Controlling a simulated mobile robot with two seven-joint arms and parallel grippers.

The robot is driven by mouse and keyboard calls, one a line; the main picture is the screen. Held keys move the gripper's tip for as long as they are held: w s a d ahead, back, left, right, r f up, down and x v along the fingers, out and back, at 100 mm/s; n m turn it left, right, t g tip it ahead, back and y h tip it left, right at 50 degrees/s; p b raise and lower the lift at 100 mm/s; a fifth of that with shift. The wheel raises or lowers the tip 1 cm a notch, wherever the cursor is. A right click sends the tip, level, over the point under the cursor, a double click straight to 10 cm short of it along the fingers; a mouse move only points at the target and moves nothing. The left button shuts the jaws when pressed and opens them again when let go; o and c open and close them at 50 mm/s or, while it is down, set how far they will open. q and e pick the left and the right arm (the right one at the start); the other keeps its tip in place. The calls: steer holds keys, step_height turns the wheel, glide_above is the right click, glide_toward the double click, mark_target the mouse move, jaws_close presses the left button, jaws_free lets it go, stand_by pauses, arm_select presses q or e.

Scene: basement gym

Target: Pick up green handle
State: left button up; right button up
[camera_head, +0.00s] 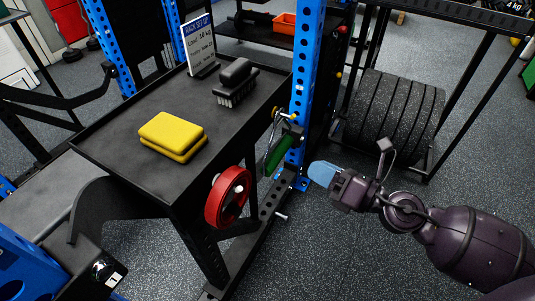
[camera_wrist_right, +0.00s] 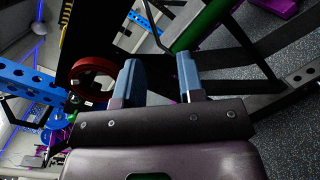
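The green handle (camera_head: 279,154) hangs beside the blue rack upright, just right of the black table's edge. A green bar, seemingly the same handle (camera_wrist_right: 203,24), crosses the top of the right wrist view, beyond the fingertips. My right gripper (camera_head: 323,173) is to the right of the handle and a little lower in the head view, apart from it. In the wrist view its two blue fingers (camera_wrist_right: 160,72) are spread with nothing held between them. My left gripper is not in view.
A red wheel (camera_head: 228,197) juts from the table's near right side. The blue upright (camera_head: 305,75) stands close to the handle. The black table (camera_head: 110,130) holds yellow blocks (camera_head: 172,136), a brush (camera_head: 235,82) and a sign (camera_head: 199,46). Speckled floor is open below my right arm.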

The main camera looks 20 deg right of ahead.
mark_target(270, 144)
steer(key=w+a+n+p, duration=0.1)
steer(key=w, duration=0.1)
steer(key=w+a+n+y+p, duration=0.1)
steer(key=w+a, duration=0.1)
steer(key=w+a+n, duration=0.1)
steer(key=shift+w+a+n+g+p, duration=0.25)
steer(key=shift+w+n+g+p, duration=0.05)
steer(key=shift+w+g+p, duration=0.1)
steer(key=x, duration=0.2)
steer(key=p+x, duration=0.1)
steer(key=x, duration=0.1)
steer(key=shift+w+r, duration=0.2)
steer(key=shift+w, duration=0.2)
steer(key=shift+w+a+f, duration=0.1)
steer(key=shift+w+a, duration=0.05)
steer(key=shift+f, duration=0.1)
jaws_close()
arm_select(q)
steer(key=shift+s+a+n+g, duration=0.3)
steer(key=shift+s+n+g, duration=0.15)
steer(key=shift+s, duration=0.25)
